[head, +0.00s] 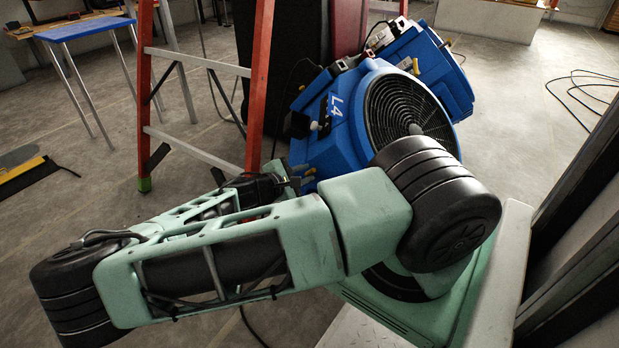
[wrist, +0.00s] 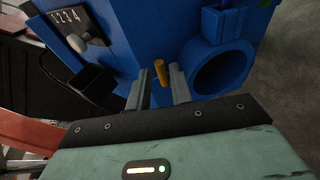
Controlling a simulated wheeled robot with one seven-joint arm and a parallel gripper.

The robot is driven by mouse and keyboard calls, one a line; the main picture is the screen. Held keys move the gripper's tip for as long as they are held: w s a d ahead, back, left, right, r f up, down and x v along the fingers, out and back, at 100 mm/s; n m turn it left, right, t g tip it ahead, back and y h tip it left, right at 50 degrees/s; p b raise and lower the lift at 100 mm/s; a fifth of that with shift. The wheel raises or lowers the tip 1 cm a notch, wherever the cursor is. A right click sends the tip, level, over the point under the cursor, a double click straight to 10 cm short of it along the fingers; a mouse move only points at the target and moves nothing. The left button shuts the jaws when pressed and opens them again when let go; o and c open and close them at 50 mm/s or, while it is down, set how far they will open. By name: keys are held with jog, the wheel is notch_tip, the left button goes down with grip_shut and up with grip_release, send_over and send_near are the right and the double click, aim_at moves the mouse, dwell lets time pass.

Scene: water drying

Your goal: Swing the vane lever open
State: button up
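The blue blower (head: 340,150), marked L4, stands on the floor behind my arm in the head view. In the wrist view its blue body (wrist: 140,25) fills the upper part. A short orange-yellow peg (wrist: 160,72), which looks like the vane lever, stands out there beside a round blue opening (wrist: 222,70). My gripper (wrist: 160,78) has its two grey fingers apart, one on each side of the peg. A small gap seems to show, and I cannot tell whether either finger touches it. In the head view my arm largely hides the gripper and this side of the blower.
A dial plate with numbers (wrist: 80,25) is at the upper left of the wrist view. An orange ladder (head: 258,85) stands close left of the blower. A second blue machine (head: 440,75) is behind it. Dark posts (head: 575,190) border the right. Cables lie on the floor.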

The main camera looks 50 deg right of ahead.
aim_at(310, 174)
jog(key=shift+b+x, duration=0.35)
jog(key=shift+x, duration=1.05)
jog(key=shift+c, duration=0.3)
grip_shut()
